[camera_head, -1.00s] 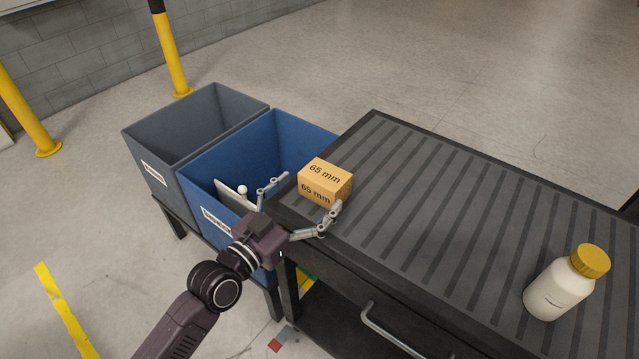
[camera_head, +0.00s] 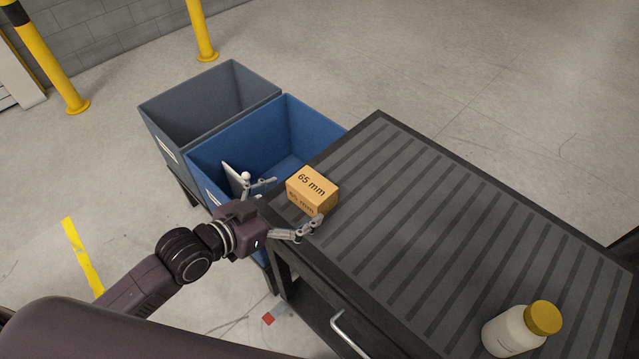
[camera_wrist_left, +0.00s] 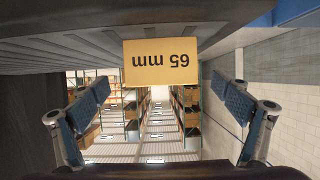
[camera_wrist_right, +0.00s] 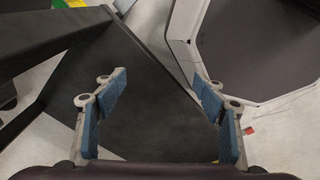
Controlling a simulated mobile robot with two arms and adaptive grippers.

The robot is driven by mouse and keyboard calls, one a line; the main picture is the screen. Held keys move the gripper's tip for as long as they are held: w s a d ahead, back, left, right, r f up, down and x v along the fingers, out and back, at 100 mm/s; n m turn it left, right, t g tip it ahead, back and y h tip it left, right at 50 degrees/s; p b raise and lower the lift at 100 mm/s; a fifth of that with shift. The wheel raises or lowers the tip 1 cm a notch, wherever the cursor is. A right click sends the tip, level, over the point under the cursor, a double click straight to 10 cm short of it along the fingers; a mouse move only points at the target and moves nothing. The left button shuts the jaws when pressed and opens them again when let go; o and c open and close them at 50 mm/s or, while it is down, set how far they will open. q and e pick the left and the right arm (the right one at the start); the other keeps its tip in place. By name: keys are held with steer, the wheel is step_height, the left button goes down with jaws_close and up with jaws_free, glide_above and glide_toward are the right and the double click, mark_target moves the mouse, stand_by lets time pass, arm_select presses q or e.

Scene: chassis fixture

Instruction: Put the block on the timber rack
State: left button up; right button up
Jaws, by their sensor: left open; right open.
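The block (camera_head: 312,189) is a yellow-orange box marked "65 mm". It sits on the ribbed dark top of a cart (camera_head: 430,215), at its left corner by the blue bin. My left gripper (camera_head: 294,204) is open, its fingers spread on either side of the block's near end. In the left wrist view the block (camera_wrist_left: 160,62) is ahead, centred between the open fingers (camera_wrist_left: 168,105) and apart from them. My right gripper (camera_wrist_right: 160,92) is open and empty, over dark panels low down. I cannot make out a timber rack.
A blue bin (camera_head: 300,130) and a grey bin (camera_head: 215,105) stand left of the cart, with a white piece (camera_head: 234,180) in the blue one. The cart top between is clear.

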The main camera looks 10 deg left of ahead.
mark_target(310, 192)
arm_select(q)
steer(key=shift+p+x, duration=0.35)
steer(key=shift+x, duration=0.9)
steer(key=p+x, duration=0.1)
steer(key=x, duration=0.2)
steer(key=shift+w, duration=0.15)
steer(key=shift+w+d+f, duration=0.2)
steer(key=shift+w, duration=0.1)
steer(key=c, duration=0.7)
steer(key=shift+r, duration=0.1)
steer(key=c, duration=0.9)
arm_select(e)
steer(key=shift+s+a+r, duration=0.8)
steer(key=shift+a, duration=0.1)
arm_select(q)
steer(key=shift+o, duration=0.2)
